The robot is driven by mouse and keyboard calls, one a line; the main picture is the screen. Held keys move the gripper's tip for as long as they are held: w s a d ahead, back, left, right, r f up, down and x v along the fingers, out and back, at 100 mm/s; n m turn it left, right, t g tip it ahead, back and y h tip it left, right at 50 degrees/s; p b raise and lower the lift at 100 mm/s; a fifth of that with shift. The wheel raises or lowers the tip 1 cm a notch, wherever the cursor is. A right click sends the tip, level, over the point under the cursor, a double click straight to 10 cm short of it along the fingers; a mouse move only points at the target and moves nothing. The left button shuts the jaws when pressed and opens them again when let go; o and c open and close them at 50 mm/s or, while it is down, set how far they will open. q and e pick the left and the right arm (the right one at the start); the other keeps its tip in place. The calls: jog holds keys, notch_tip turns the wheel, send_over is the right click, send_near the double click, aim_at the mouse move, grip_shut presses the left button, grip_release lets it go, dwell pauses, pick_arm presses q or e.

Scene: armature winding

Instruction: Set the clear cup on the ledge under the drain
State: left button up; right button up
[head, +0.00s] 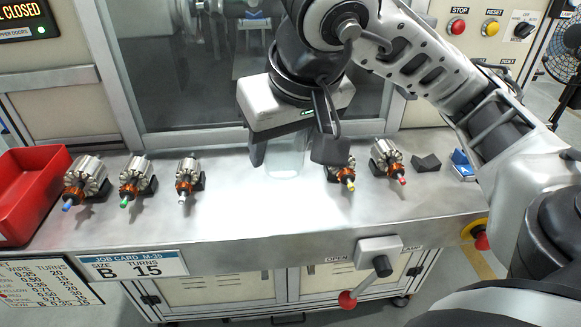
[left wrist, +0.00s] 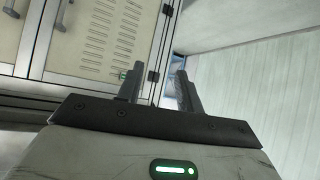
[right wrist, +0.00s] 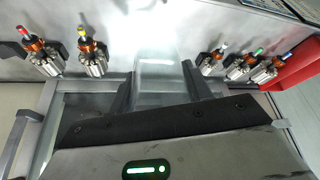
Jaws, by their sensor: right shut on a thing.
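The clear cup (head: 285,160) is a faint see-through shape over the metal ledge (head: 245,215), in front of the machine's window. My right gripper (head: 292,158) is shut on the cup, with one finger on each side. The right wrist view shows the cup (right wrist: 154,75) between the fingers (right wrist: 156,88). I cannot tell whether the cup's base touches the ledge. I cannot make out the drain in any view. My left gripper is outside the head view; in the left wrist view its fingers (left wrist: 158,88) are apart with nothing between them.
A red bin (head: 25,195) is at the left. A black block (head: 427,163) and a blue-and-white item (head: 461,163) lie at the right. A lever (head: 365,283) sticks out below.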

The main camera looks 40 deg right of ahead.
jog(key=b, duration=0.1)
send_over(293, 184)
jog(key=f, duration=0.6)
jog(key=shift+s+a+f, duration=0.2)
jog(key=shift+s+a, duration=0.2)
jog(key=shift+w+d+f, duration=0.3)
jog(key=shift+f, duration=0.2)
jog(key=shift+w+f, duration=0.15)
jog(key=shift+f, duration=1.5)
jog(key=shift+f+b, duration=0.1)
jog(key=shift+b, duration=0.2)
jog(key=shift+f, duration=0.2)
jog(key=o, duration=0.9)
jog(key=shift+r, duration=0.15)
jog(key=shift+o, duration=0.2)
